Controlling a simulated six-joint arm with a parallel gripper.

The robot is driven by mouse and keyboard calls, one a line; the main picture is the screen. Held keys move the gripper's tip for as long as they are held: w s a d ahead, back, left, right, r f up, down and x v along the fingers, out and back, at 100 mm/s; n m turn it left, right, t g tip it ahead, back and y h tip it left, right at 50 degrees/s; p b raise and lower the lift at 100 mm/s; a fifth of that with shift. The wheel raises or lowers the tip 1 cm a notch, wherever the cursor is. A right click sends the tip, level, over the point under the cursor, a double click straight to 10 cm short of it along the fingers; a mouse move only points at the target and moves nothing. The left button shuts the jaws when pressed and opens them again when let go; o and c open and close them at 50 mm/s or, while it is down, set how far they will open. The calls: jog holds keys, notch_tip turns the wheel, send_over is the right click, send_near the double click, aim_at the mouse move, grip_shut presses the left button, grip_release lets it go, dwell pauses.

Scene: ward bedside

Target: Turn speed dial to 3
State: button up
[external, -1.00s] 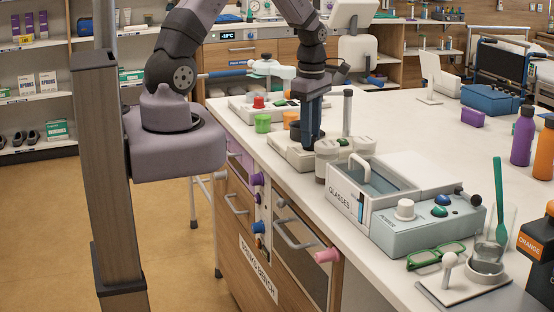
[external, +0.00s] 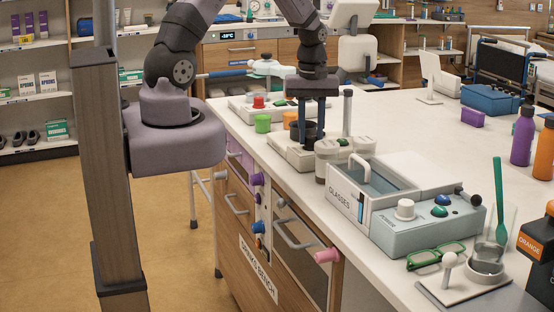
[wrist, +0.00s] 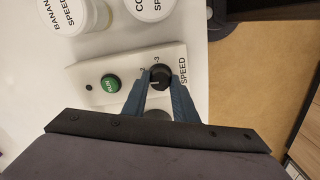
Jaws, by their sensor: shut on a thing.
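The speed dial (wrist: 160,74) is a round black knob on a white panel (wrist: 104,72), with the word SPEED beside it. A 3 mark shows above the dial and what looks like a 2 at its upper left. A light pointer line is partly visible on the knob; its exact setting is hard to read. My gripper (wrist: 159,86) is shut on the dial, with one blue finger on each side. In the external view my gripper (external: 312,133) points straight down over the light-coloured device (external: 286,153); the dial is hidden there.
A green RUN button (wrist: 110,83) sits beside the dial. White-lidded jars (external: 327,153) stand close to the device, and their lids (wrist: 69,12) show in the wrist view. The GLASSES box (external: 345,203) is nearer the camera.

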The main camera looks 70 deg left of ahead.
jog(key=m, duration=0.4)
jog(key=shift+w+m, duration=0.1)
jog(key=shift+m, duration=0.2)
jog(key=m, duration=0.3)
jog(key=shift+m+p, duration=0.3)
jog(key=m, duration=0.4)
jog(key=shift+m, duration=0.3)
jog(key=m, duration=0.4)
jog(key=o, duration=1)
jog(key=shift+o, duration=0.2)
jog(key=shift+r, duration=0.1)
